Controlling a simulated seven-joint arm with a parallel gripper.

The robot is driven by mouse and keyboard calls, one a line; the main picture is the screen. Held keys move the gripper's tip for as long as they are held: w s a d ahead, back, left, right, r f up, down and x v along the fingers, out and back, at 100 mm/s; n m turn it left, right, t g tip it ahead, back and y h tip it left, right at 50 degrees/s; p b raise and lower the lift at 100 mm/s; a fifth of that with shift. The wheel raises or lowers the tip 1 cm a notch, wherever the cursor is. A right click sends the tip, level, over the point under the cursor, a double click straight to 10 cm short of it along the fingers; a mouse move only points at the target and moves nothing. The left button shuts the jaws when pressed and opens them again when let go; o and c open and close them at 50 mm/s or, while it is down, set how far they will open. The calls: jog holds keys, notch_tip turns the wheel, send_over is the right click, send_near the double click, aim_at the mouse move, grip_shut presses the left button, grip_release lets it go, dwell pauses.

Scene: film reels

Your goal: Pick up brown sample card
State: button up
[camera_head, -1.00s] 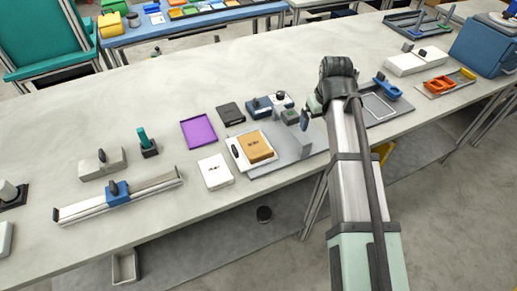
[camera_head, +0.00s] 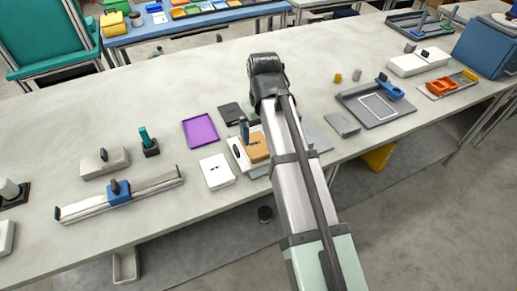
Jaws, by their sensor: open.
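The brown sample card (camera_head: 256,150) lies on a white piece (camera_head: 237,151) on a grey plate, near the front edge of the table. My arm covers its right side. My gripper (camera_head: 244,130) is above the card's far left part, with a dark finger pointing down there. It looks apart from the card, but the gap is hard to judge. The jaws are open and nothing shows between them.
A white box (camera_head: 216,171) stands just left of the card, and a purple tray (camera_head: 200,131) lies behind it. A black item (camera_head: 231,113) is close behind the gripper. A grey block (camera_head: 342,124) sits right of my arm. The table behind is mostly clear.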

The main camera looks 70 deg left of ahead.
aim_at(263, 153)
jog(key=shift+f, duration=1.65)
jog(key=shift+d+f, duration=0.2)
jog(key=shift+f, duration=2.4)
jog(key=c, duration=0.8)
